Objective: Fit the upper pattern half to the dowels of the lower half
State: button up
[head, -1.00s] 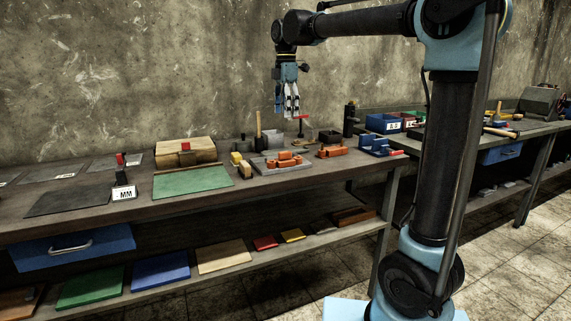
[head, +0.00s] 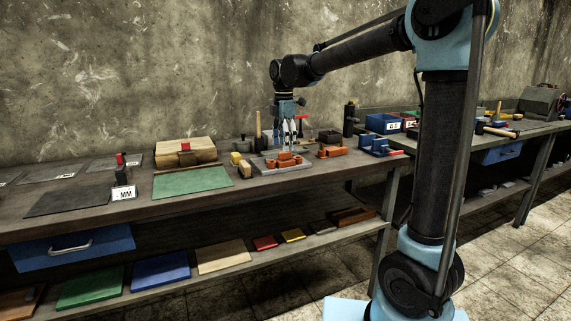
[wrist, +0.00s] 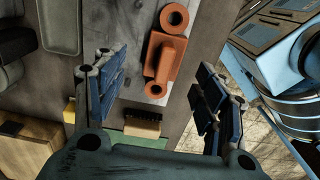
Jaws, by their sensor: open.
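One orange pattern half (head: 282,163) lies on a grey board (head: 262,169) on the bench. In the wrist view this orange piece (wrist: 167,55) has a round ring at each end and a blocky middle, and lies on the grey board (wrist: 137,60). A second orange pattern piece (head: 332,152) lies on the bench to the right of the board. I cannot tell which is the upper half, and no dowels can be made out. My gripper (head: 289,143) is open and empty, pointing down above the board. In the wrist view its fingers (wrist: 157,82) stand either side of the near ring, apart from it.
A wooden-backed brush (wrist: 142,124) lies by the board's end. A wooden-handled tool (head: 258,128) stands upright behind the board, and a black upright tool (head: 349,119) stands farther right. A green mat (head: 192,181) lies left; blue holders (head: 379,145) stand right.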

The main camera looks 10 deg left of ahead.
aim_at(285, 159)
jog(key=shift+s+d+f, duration=0.1)
jog(key=shift+f, duration=1.25)
jog(key=shift+s+d+f, duration=0.1)
jog(key=shift+f, duration=1.2)
jog(key=c, duration=1.2)
